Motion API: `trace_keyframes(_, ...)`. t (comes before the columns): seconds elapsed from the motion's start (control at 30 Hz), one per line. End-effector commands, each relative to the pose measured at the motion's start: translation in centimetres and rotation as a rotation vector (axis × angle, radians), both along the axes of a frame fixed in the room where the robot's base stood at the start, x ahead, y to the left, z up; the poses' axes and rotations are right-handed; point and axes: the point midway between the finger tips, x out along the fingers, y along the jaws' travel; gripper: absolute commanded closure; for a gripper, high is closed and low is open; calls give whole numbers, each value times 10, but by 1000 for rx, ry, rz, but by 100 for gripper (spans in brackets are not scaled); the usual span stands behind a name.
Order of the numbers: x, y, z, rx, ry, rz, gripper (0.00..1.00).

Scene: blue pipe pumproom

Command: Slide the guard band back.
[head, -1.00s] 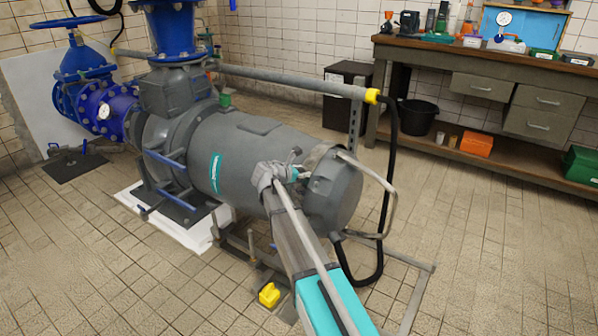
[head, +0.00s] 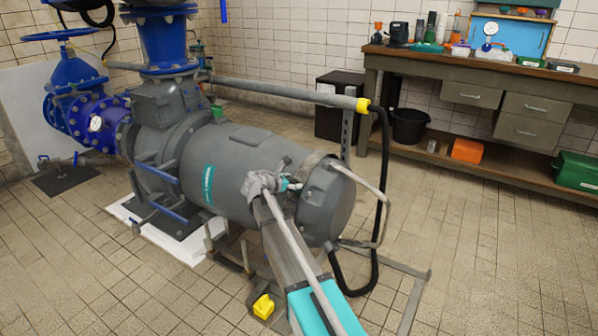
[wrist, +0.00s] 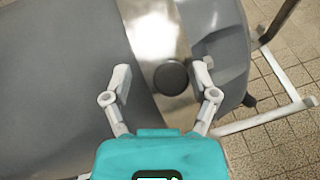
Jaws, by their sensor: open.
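The guard band is a shiny metal strip (wrist: 157,32) around the grey motor casing, with a round dark knob (wrist: 171,78) on it in the wrist view. In the head view the band (head: 311,164) shows as a narrow strip near the motor's right end, partly hidden by my gripper. My gripper (wrist: 163,80) is open, its two fingers spread on either side of the knob. I cannot tell whether either finger touches the knob or band.
A bent grey rail (head: 378,195) and a black hose (head: 377,250) stand at the motor's right end. A yellow block (head: 263,306) lies on the floor below the motor. A workbench (head: 430,68) is at the back right. The tiled floor at right is clear.

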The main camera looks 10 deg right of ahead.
Motion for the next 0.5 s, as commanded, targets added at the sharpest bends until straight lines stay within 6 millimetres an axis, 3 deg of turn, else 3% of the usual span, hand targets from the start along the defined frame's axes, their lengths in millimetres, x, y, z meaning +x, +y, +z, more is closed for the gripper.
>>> trace_keyframes(0.27, 27, 26, 0, 0, -1, 3, 25)
trace_keyframes(0.5, 5, 50, 15, -1, 0, 3, 25)
